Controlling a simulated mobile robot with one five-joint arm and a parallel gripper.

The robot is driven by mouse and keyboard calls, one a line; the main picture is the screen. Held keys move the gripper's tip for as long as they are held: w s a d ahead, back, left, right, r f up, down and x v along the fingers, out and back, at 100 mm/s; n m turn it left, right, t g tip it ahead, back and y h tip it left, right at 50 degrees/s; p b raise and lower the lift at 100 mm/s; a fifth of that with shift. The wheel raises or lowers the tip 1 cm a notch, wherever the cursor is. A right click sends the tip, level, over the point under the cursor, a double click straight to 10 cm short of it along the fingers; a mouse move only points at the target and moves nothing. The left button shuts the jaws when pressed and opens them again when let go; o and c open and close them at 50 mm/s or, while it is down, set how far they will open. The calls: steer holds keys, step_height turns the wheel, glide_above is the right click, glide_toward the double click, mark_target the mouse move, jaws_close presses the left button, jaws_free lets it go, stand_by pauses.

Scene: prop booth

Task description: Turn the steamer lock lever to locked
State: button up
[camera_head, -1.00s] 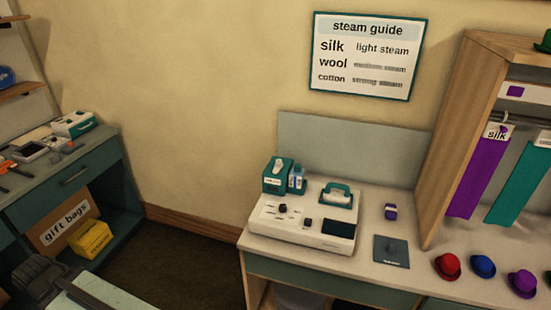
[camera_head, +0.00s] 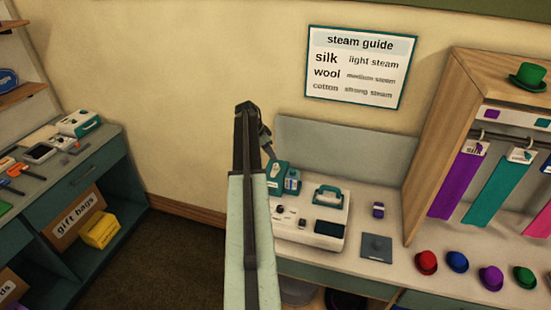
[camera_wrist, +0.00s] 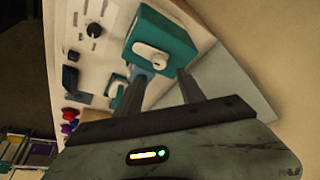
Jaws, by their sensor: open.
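My arm hides the console's left part in the head view. My gripper (camera_wrist: 158,84) is open and empty, above the counter's back. A teal box with a white knob (camera_wrist: 165,38) lies beyond its fingertips, apparently not held.
Several hats, including a red one (camera_head: 426,262), line the counter under hanging cloths. The steam guide (camera_head: 360,68) hangs above.

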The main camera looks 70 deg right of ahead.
mark_target(276, 164)
steer(key=b+x, duration=0.7)
steer(key=x, duration=0.1)
steer(key=shift+w+a, duration=0.1)
jaws_close()
steer(key=shift+r, duration=0.1)
